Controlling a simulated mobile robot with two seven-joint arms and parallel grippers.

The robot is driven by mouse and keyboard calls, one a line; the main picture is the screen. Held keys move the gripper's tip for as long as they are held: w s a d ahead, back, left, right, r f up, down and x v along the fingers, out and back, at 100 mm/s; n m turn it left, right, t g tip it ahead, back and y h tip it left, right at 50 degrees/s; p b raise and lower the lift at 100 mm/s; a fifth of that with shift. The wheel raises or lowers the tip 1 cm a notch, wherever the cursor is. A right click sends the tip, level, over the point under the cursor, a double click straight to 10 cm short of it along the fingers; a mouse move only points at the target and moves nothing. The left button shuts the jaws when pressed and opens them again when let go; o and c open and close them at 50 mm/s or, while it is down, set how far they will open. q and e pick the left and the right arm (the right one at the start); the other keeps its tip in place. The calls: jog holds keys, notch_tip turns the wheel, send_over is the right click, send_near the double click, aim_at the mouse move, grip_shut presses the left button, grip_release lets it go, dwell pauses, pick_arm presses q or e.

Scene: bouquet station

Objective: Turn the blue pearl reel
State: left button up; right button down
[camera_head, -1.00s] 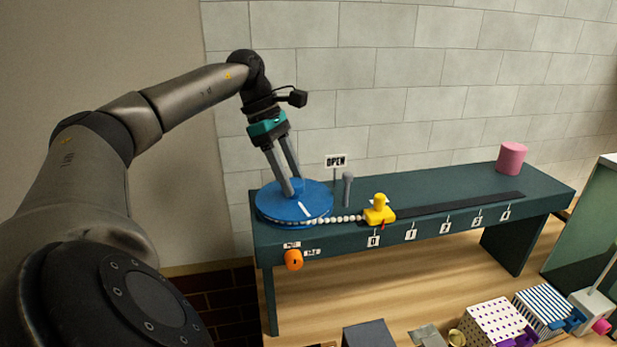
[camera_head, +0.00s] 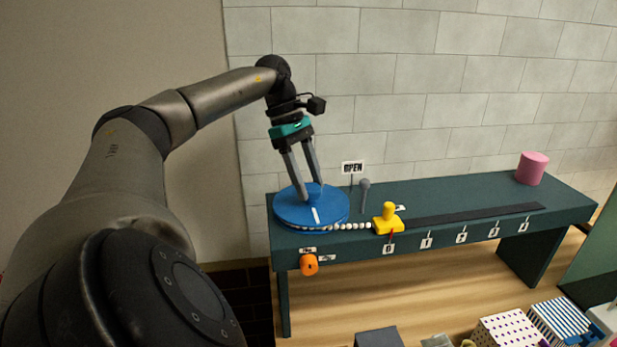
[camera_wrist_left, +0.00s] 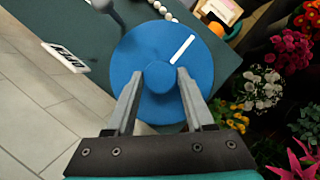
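The blue pearl reel (camera_head: 290,209) is a flat disc with a white stripe, at the left end of the dark green bench. My left gripper (camera_head: 310,190) points down onto it. In the left wrist view the two fingers (camera_wrist_left: 161,80) close around the raised blue knob (camera_wrist_left: 159,74) in the middle of the reel (camera_wrist_left: 140,45). A string of white pearls (camera_head: 350,226) runs from the reel's front edge to a yellow slider (camera_head: 387,221) with a red pointer near the 0 tag (camera_head: 389,250). My right gripper is not in view.
A grey post (camera_head: 365,190) and an OPEN sign (camera_head: 353,167) stand behind the reel. An orange knob (camera_head: 309,264) is on the bench front. A dark track (camera_head: 480,215) leads right to a pink cylinder (camera_head: 531,168). Flowers (camera_wrist_left: 290,50) show in the left wrist view.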

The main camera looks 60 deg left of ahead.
pick_arm(q)
jog(key=o, duration=0.4)
jog(key=p+v, duration=0.6)
jog(key=v, duration=0.6)
jog(key=shift+p, duration=0.4)
